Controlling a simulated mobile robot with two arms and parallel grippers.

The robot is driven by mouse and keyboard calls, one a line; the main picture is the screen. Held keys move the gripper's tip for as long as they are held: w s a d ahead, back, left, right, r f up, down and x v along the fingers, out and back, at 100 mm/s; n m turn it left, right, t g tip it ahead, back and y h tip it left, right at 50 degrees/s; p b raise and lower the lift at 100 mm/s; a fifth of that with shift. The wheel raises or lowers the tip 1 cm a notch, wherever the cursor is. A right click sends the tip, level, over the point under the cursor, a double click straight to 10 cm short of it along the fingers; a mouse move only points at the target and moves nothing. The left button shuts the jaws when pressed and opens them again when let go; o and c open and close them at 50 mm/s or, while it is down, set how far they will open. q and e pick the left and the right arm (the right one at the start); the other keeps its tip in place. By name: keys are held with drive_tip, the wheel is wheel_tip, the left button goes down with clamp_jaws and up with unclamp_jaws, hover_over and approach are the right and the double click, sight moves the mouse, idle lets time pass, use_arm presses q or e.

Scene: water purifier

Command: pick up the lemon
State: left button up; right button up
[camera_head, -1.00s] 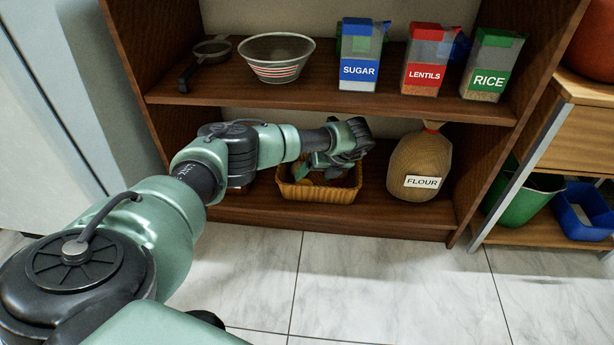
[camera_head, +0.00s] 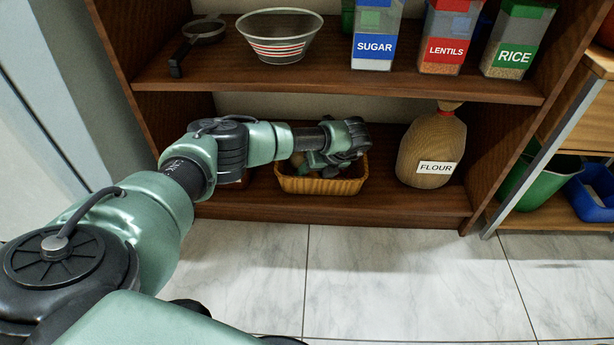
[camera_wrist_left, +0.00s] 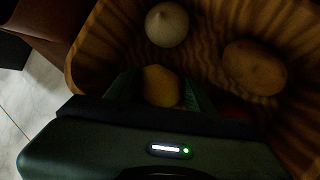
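The lemon (camera_wrist_left: 160,87) is a yellow-orange fruit in the wicker basket (camera_head: 322,186) on the lower shelf. In the left wrist view it lies between the two green fingers of my left gripper (camera_wrist_left: 160,92). A narrow gap seems to show on each side, so the fingers look open around it; contact is hard to judge in the dark. In the head view my left gripper (camera_head: 325,160) reaches down into the basket, and my wrist hides most of the contents. My right gripper is not in view.
A pale, onion-like bulb (camera_wrist_left: 167,24) and a brown potato-like item (camera_wrist_left: 254,67) lie near the lemon. The basket's walls are close around my gripper. A flour sack (camera_head: 432,145) stands right of the basket. The upper shelf (camera_head: 330,80) is above my forearm.

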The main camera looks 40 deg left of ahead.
use_arm(q)
drive_tip(key=shift+s+a+f, duration=0.1)
drive_tip(key=shift+s+f, duration=0.05)
drive_tip(key=c, duration=0.6)
